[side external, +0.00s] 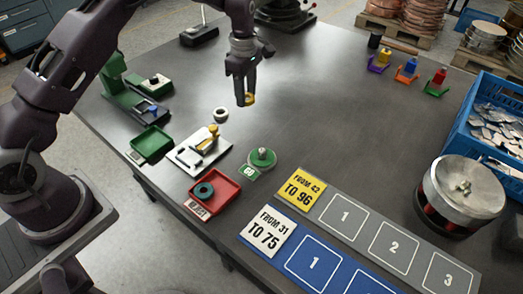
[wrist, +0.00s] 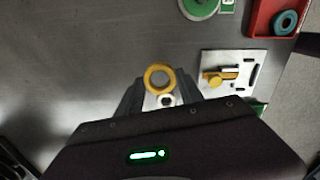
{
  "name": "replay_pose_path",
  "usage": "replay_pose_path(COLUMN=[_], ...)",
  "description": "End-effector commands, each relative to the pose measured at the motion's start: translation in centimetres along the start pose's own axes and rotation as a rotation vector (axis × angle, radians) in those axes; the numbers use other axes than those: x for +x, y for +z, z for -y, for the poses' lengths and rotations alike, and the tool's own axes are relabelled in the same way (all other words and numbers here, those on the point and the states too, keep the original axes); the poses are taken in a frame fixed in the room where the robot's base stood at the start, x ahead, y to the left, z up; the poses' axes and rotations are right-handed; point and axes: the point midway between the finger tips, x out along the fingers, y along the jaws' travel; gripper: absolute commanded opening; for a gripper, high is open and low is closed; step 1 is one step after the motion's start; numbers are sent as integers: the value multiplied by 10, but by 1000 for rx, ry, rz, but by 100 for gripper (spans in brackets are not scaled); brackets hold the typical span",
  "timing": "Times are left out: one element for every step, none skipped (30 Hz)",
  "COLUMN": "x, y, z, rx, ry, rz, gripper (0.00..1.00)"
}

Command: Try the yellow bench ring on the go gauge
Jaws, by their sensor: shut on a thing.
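The yellow ring (wrist: 149,87) is held between the fingertips of my gripper (wrist: 158,88) in the wrist view. In the side external view the yellow ring (side external: 250,99) hangs at the tips of my gripper (side external: 246,98), above the table and clear of it. The go gauge (side external: 262,158) is a green round base with a pale post and a "GO" label. It stands on the table in front of my gripper. In the wrist view the gauge's green base (wrist: 199,5) is cut off at the top edge.
A white plate with a yellow clamp (side external: 204,152) and a pale ring (side external: 221,115) are beside the gauge. A red reject tray (side external: 229,187) holds a dark teal ring (side external: 204,191). A green tray (side external: 152,157) is at the left. Numbered mats (side external: 345,216) lie at the front right.

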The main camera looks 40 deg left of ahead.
Motion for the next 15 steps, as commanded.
replay_pose_path(x=[0, -1, -2, -4, -6, -9, -11, -14, -17, -19, -21, -24, -26, -27, -28], y=[1, 2, 7, 13, 20, 30, 39, 48, 59, 67, 74, 83, 89, 93, 98], z=[0, 2, 5, 8, 13, 21, 28, 35, 46, 54, 62, 73, 80, 86, 92], rx=[0, 0, -1, -3, -6, -11, -15, -20, -28, -34, -39, -46, -51, -57, -61], ry=[0, 0, 0, 0, 0, 1, 0, 1, 0, 0, 1, -1, 1, 0, 0], rz=[0, 0, 0, 1, 0, 0, 0, 0, 0, 0, 0, 0, 1, 1, 1], gripper=[0, 0, 0, 0, 0, 0, 0, 0, 0, 0, 0, 0, 0, 0, 0])
